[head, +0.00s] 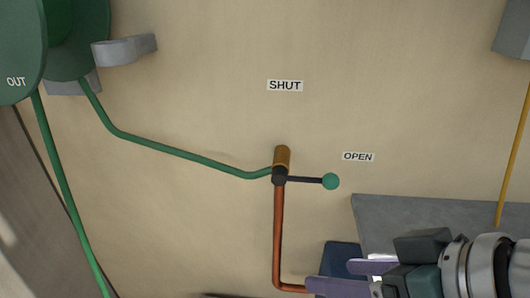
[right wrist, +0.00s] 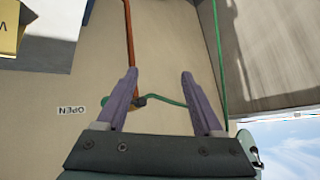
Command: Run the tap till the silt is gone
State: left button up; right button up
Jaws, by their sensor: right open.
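The tap (head: 281,160) is a brass fitting on the wall, with a copper pipe (head: 278,235) running down from it. Its dark lever points right and ends in a green knob (head: 331,181), just below the OPEN label (head: 358,156). The SHUT label (head: 285,86) is straight above the tap. My right gripper (head: 330,275) is open and empty, below and right of the knob. I see no water or silt. My left gripper is out of view.
A green hose (head: 180,153) runs from the tap to a green reel marked OUT (head: 22,50). A grey bracket (head: 125,50) sticks out beside it. A grey panel (head: 400,215) and a dark blue object (head: 342,250) are near my right gripper. The wall around the labels is clear.

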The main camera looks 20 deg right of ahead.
jog(key=w+d+r+m+t+b, duration=0.4)
jog(key=w+d+r+m+t, duration=0.25)
jog(key=w+d+t, duration=0.35)
jog(key=b, duration=0.4)
send_near(337, 187)
jog(key=w, duration=0.5)
jog(key=shift+g, duration=0.4)
jog(key=w, duration=0.2)
jog(key=w+a, duration=0.1)
jog(key=w, duration=0.1)
jog(key=w+r, duration=0.1)
jog(key=w, duration=0.1)
jog(key=shift+w+a, duration=0.25)
jog(key=shift+a, duration=0.05)
grip_shut()
jog(key=shift+f, duration=0.1)
